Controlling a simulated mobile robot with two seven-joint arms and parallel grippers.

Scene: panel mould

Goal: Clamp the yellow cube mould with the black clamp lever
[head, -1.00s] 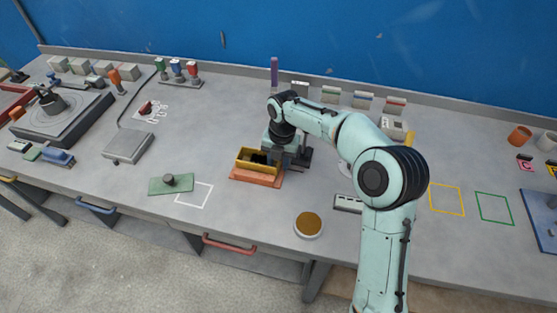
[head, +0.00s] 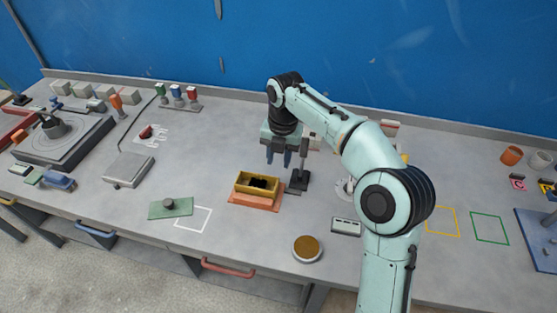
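The yellow cube mould (head: 246,189) sits on an orange base (head: 254,202) near the middle of the bench. Its inside looks dark. The black clamp lever (head: 303,170) stands upright just right of the mould, rising from a dark foot, and appears clear of the mould's top. My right gripper (head: 279,159) hangs above and behind the mould, to the left of the lever's top. Its two fingers point down, apart, with nothing seen between them. My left gripper is not in view.
A green plate with a knob (head: 171,207) lies left of the mould beside a white outlined square. A round brown-filled dish (head: 307,248) and a small grey device (head: 346,226) lie in front and right. A grey scale (head: 129,168) stands left.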

